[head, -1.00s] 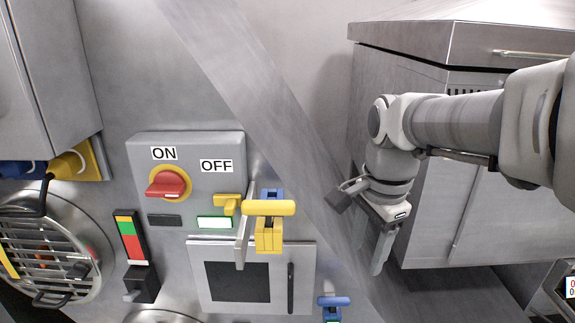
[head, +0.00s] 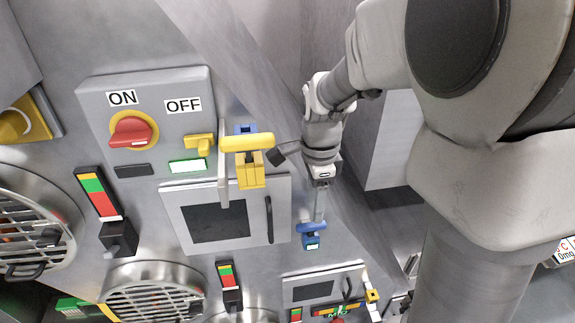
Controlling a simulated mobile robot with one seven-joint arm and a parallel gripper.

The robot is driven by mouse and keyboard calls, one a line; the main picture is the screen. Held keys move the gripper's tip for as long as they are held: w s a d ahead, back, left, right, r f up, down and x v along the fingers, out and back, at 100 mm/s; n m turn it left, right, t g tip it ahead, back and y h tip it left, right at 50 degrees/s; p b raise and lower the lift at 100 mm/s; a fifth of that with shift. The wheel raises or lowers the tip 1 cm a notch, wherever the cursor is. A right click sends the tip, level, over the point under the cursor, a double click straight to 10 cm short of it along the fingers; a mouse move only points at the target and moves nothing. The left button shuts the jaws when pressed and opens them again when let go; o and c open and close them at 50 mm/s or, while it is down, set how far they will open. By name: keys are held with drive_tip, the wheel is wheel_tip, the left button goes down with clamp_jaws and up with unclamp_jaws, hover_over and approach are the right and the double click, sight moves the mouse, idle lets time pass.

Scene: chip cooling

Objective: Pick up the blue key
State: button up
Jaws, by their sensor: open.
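The blue key (head: 310,228) shows in the head view right of centre, on the metal panel, with a blue block and a small lit window just below its handle. My gripper (head: 319,215) points down at it, with its fingers seen nearly edge-on as one narrow strip. The fingertips appear right at the top of the blue handle. I cannot tell whether they touch it or straddle it. The gap between the fingers is hidden by this angle.
A yellow handle (head: 247,142) juts from the panel left of my gripper, with a blue part behind it. A grey switch box (head: 150,115) with a red knob sits further left. A small door (head: 218,221) lies left of the key. A grey cabinet (head: 385,150) stands at right.

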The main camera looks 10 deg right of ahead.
sight(312, 224)
drive_tip(key=f, duration=0.7)
drive_tip(key=shift+s+a+f, duration=0.1)
drive_tip(key=shift+s+a, duration=0.05)
drive_tip(key=shift+a, duration=0.05)
drive_tip(key=shift+c, duration=0.3)
clamp_jaws()
